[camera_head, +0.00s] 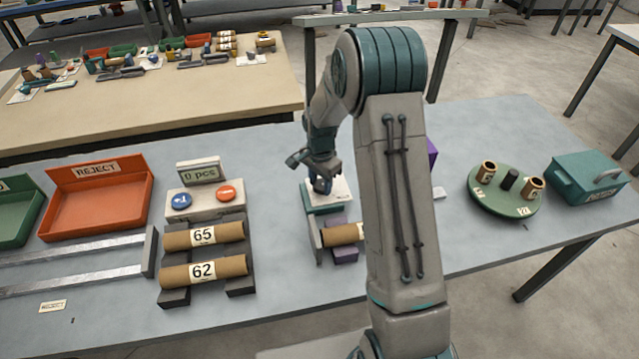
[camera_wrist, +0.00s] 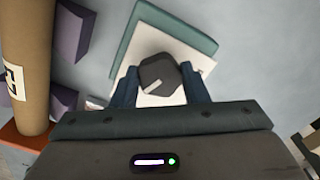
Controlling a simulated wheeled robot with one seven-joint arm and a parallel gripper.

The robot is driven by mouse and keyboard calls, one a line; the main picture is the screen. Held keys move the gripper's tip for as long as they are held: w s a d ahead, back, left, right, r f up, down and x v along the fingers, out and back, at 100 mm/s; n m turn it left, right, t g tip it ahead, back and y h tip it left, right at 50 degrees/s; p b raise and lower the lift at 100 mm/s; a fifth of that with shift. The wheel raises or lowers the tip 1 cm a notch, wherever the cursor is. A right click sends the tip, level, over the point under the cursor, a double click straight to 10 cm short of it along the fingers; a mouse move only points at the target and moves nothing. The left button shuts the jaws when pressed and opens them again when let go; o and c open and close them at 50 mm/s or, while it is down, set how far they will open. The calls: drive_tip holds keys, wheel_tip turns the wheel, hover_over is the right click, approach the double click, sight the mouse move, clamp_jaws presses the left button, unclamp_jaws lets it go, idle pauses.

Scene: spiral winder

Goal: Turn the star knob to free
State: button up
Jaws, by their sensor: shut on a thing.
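The star knob (camera_wrist: 158,72) is dark grey with a pale pointer mark, which points to the lower left in the wrist view. It sits over a white plate (camera_wrist: 196,66) on a teal block (camera_wrist: 142,18); the block also shows in the head view (camera_head: 313,196). My gripper (camera_wrist: 160,88) has its blue fingers on both sides of the knob, shut on it. In the head view my gripper (camera_head: 320,184) is low over the plate and hides the knob. I cannot read any markings on the plate.
A cardboard tube (camera_wrist: 27,60) lies close beside the teal block, on purple supports (camera_wrist: 72,30). Left of it stand a counter with two buttons (camera_head: 204,201) and tubes marked 65 and 62 on a rack. A green turntable (camera_head: 503,208) stands to the right.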

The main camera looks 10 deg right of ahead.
drive_tip(key=n+b, duration=0.3)
drive_tip(key=n, duration=0.3)
drive_tip(key=shift+d+f, duration=0.1)
drive_tip(key=n+b, duration=0.1)
drive_tip(key=n, duration=0.2)
drive_tip(key=shift+s+n, duration=0.1)
drive_tip(key=shift+n, duration=0.3)
drive_tip(key=n, duration=0.3)
drive_tip(key=shift+d+n+b, duration=0.15)
drive_tip(key=shift+n+b, duration=0.2)
drive_tip(key=shift+n, duration=0.05)
drive_tip(key=n, duration=0.4)
drive_tip(key=shift+d, duration=0.1)
drive_tip(key=n, duration=0.4)
drive_tip(key=shift+n, duration=0.3)
drive_tip(key=o, duration=1)
drive_tip(key=shift+c, duration=0.2)
